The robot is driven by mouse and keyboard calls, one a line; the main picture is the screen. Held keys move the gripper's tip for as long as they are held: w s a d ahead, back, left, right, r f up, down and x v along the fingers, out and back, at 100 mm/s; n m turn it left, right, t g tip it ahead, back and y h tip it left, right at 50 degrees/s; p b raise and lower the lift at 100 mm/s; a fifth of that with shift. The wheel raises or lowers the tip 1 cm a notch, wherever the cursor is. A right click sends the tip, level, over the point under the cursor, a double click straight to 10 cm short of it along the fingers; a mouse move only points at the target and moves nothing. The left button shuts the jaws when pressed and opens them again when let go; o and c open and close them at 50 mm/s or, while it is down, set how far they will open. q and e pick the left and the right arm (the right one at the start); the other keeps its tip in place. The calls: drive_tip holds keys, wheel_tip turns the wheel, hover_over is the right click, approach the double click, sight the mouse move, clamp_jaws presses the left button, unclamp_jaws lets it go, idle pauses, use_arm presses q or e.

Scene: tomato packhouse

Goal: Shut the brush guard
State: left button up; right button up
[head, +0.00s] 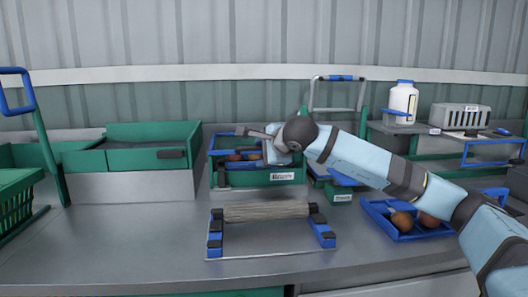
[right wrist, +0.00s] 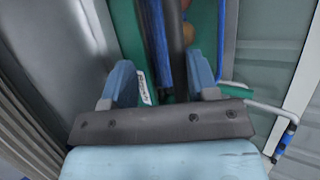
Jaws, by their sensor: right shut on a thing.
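A green unit (head: 255,179) with a white label and blue rails stands at the middle back of the bench, with brown-red round things inside. No part can be plainly told as the brush guard. My right gripper (head: 270,152) reaches over this unit from the right, its wrist covering part of it. In the right wrist view my right gripper (right wrist: 160,80) has a finger on each side of a dark bar (right wrist: 177,45) with a blue strip beside it. It is shut on this dark bar; the contact is hard to see. My left gripper is not in view.
A roller (head: 262,211) on blue-ended supports stands in front. Green bins (head: 150,133) are at left, beside a blue-topped handle (head: 17,110). A blue tray (head: 405,235) with round produce lies under my right arm. A white jug (head: 401,104) stands back right. The front bench is mostly clear.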

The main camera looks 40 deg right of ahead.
drive_tip(key=shift+f, duration=0.35)
use_arm(q)
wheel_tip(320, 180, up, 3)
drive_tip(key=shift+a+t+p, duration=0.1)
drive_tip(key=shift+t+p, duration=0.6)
drive_tip(key=shift+p, duration=0.55)
use_arm(e)
drive_tip(key=v, duration=1.4)
drive_tip(key=shift+r, duration=0.3)
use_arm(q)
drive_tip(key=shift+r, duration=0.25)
use_arm(e)
drive_tip(key=shift+w, duration=0.1)
